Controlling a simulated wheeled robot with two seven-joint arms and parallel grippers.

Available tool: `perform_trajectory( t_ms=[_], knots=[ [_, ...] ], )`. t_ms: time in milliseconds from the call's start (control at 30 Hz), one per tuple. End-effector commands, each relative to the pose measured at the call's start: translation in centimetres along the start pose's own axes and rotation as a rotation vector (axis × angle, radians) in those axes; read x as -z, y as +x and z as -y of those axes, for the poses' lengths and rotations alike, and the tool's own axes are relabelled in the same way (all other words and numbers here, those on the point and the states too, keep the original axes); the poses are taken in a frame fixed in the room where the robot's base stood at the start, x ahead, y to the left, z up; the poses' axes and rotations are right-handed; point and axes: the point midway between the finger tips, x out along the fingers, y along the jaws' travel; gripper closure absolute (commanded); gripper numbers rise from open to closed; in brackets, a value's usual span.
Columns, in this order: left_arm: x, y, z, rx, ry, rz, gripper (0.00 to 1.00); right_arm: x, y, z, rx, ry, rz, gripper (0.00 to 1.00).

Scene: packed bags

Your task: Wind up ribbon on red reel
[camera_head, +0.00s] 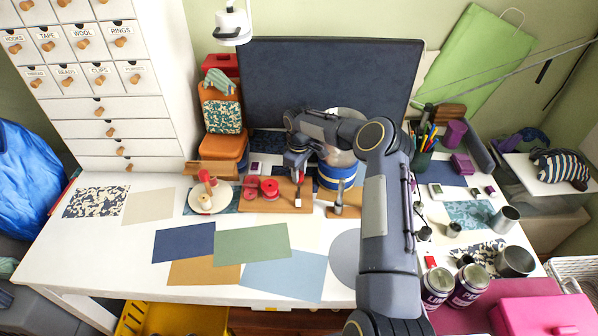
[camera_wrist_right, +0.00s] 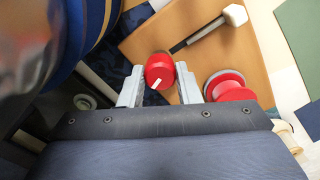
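A red reel (camera_head: 270,188) stands on a small wooden board (camera_head: 285,205) in the head view. It shows with its pale flange in the right wrist view (camera_wrist_right: 228,85). A second red piece (camera_head: 252,188) stands left of it. A grey rod with a white tip (camera_wrist_right: 235,14) lies over the board. My right gripper (camera_wrist_right: 160,80) points down at the board's back right. A red knob with a white mark (camera_wrist_right: 159,70) sits between its fingers, close to both; whether they touch it, I cannot tell. I cannot make out any loose ribbon. My left gripper is not in view.
A cream round base with red pieces (camera_head: 208,195) stands left of the board. A blue-and-white drum (camera_head: 337,175) is close behind my right gripper. Flat coloured sheets (camera_head: 252,244) cover the front middle. Tins (camera_head: 438,287) and metal cups (camera_head: 505,218) stand at the right.

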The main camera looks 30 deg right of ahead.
Motion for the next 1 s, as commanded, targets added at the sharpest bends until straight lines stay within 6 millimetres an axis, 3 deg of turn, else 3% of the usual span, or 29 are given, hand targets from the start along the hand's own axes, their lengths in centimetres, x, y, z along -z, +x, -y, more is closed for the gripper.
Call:
perform_trajectory(
  t_ms=[100, 467, 1000],
  knots=[
    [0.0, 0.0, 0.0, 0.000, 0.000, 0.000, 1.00, 0.0, 0.0, -0.1, -0.001, 0.000, 0.000, 0.93],
    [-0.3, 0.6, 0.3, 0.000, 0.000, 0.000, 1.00, 0.0, 0.1, -0.1, -0.004, 0.067, 0.000, 0.93],
    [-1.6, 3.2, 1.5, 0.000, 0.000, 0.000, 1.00, 0.1, 0.1, 0.0, -0.005, 0.517, -0.002, 0.93]
  ],
)
